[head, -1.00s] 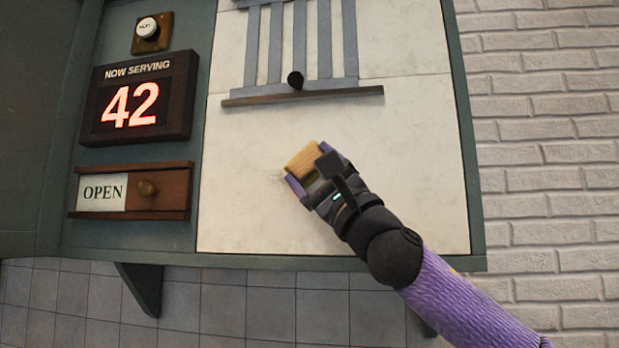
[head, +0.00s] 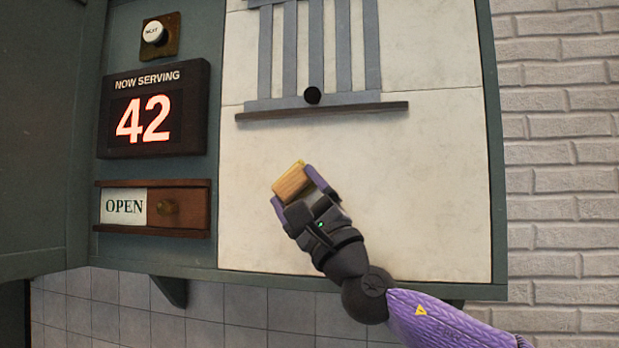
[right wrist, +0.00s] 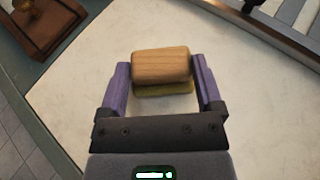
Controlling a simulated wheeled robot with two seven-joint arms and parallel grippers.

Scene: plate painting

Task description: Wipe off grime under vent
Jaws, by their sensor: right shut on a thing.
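My right gripper (head: 298,190) is shut on a wooden block (head: 291,181) with a yellowish layer under it. In the right wrist view the block (right wrist: 161,65) sits between the two purple fingers, and the yellowish layer (right wrist: 163,88) faces the pale panel. I cannot tell whether it touches the panel. The grey slatted vent (head: 316,50) is above, with a dark ledge (head: 322,112) along its lower end. The pale panel (head: 420,200) under the vent looks mostly clean; no clear grime shows, and the arm and block hide part of it. My left gripper is not in view.
At the left are a NOW SERVING display (head: 152,110) reading 42, a NEXT button (head: 154,33), and an OPEN slider sign (head: 123,207) with a knob (head: 168,208). A dark green frame edges the panel, and a white brick wall (head: 565,180) is at the right.

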